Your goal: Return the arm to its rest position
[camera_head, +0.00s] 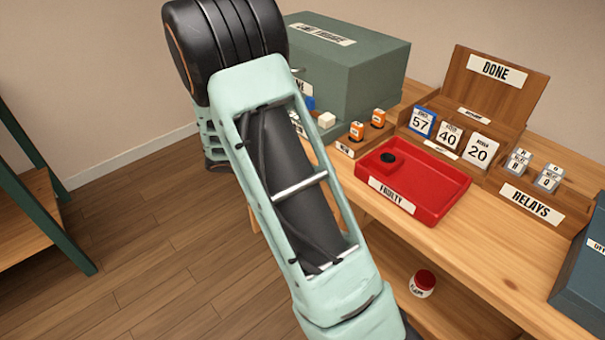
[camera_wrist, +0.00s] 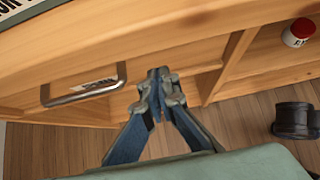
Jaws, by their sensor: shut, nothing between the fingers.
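My arm (camera_head: 285,190) spans the middle of the head view, with its pale green link in front of the left part of the workbench. My gripper is hidden in the head view. In the wrist view my gripper (camera_wrist: 158,80) is shut and empty, its fingertips together. It points at the front of the wooden workbench (camera_wrist: 190,48), near the bench's edge and open shelf. I cannot tell whether the fingertips touch the wood.
A red FAULTY tray (camera_head: 448,212), a RELAYS rack (camera_head: 530,205) and a DONE box (camera_head: 490,85) stand on the bench. A green case (camera_head: 355,60) is behind. A metal handle (camera_wrist: 85,88) juts out left of my gripper. A red-lidded jar (camera_head: 423,283) sits on the lower shelf.

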